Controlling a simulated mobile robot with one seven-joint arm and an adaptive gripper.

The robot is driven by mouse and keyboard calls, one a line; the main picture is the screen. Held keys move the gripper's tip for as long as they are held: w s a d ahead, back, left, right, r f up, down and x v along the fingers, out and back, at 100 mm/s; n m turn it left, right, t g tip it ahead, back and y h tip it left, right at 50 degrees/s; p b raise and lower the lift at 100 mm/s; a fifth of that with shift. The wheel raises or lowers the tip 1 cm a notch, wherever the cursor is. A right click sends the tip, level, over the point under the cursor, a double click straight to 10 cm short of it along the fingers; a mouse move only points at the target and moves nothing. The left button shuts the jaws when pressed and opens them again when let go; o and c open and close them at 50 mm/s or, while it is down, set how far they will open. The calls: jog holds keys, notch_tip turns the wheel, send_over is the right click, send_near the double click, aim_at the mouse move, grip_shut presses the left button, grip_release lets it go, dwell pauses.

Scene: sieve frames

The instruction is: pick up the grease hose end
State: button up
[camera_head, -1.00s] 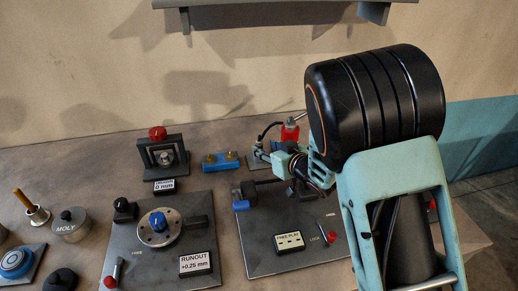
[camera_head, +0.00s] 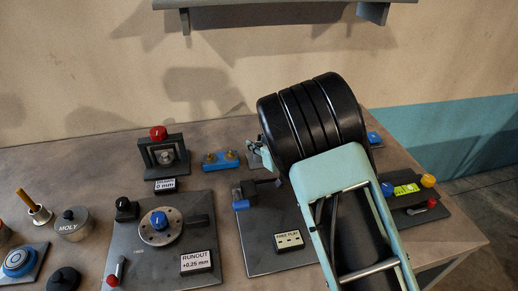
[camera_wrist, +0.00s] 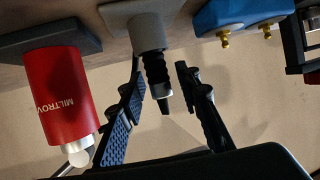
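The grease hose end (camera_wrist: 157,82) shows in the wrist view as a black ribbed stub with a pale collar and dark tip, sticking out of a grey holder (camera_wrist: 147,28). My gripper (camera_wrist: 160,66) is open, one finger on each side of the hose end, with visible gaps to both fingers in the picture; depth is hard to tell. A small grey part of the holder's area shows left of my arm.
A red cylinder with white lettering (camera_wrist: 62,100) stands close to the left finger in the wrist view. A blue block with brass fittings (camera_head: 221,161) is nearby. The free-play plate (camera_head: 262,262) lies in front, the runout plate (camera_head: 130,250) to its left.

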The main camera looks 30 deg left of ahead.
grip_shut()
jog(key=shift+r, duration=0.15)
